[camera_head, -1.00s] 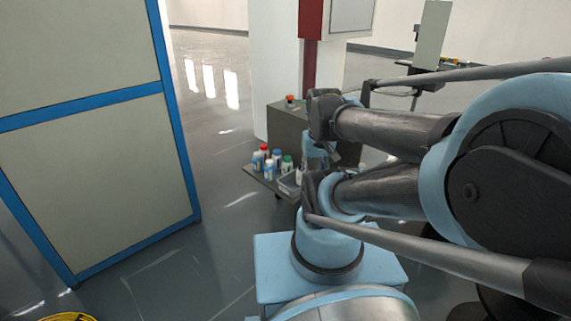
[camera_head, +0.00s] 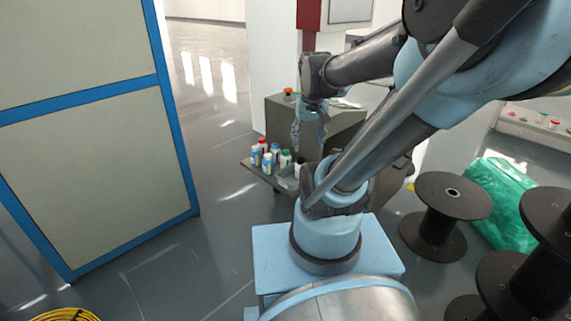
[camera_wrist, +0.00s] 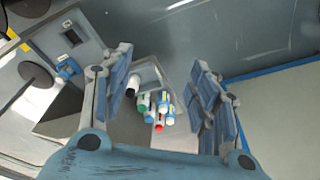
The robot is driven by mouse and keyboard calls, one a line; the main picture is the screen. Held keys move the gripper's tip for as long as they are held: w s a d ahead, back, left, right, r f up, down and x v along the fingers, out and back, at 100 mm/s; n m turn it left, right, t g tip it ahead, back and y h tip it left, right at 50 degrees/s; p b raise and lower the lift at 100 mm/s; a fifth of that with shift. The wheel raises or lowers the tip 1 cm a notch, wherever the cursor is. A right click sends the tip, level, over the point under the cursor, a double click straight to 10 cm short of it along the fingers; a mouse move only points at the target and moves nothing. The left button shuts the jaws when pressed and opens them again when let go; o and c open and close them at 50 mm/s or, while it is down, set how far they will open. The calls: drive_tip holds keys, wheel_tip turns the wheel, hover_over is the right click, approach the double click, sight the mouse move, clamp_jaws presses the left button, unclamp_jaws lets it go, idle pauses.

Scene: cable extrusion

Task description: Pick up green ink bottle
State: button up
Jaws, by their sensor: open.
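The green ink bottle (camera_head: 285,158) is a small white bottle with a green cap. It stands upright among several bottles on a low ledge of the dark cabinet. It also shows in the wrist view as a green-capped bottle (camera_wrist: 144,102), between the fingers and nearer the left one. My gripper (camera_head: 309,140) is open and empty, pointing down, above and a little to the right of the bottles in the head view. The wrist view shows its fingers (camera_wrist: 163,72) wide apart with the bottle group between them, still some way off.
A red-capped bottle (camera_head: 262,144) and blue-capped bottles (camera_head: 267,164) stand close beside the green one. The cabinet (camera_head: 345,130) rises close behind. Black spools (camera_head: 453,200) stand at right.

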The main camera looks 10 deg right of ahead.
drive_tip(key=w+r, duration=0.2)
drive_tip(key=w, duration=1.2)
drive_tip(key=m, duration=0.2)
hover_over(286, 157)
wheel_tip(286, 157, down, 23)
drive_tip(key=w+f, duration=0.1)
drive_tip(key=f, duration=0.4)
drive_tip(key=w+f, duration=0.1)
drive_tip(key=f, duration=1.1)
drive_tip(key=shift+w+d+f, duration=0.1)
drive_tip(key=shift+w+d, duration=0.05)
drive_tip(key=shift+w, duration=0.25)
drive_tip(key=c, duration=1)
drive_tip(key=shift+o, duration=0.2)
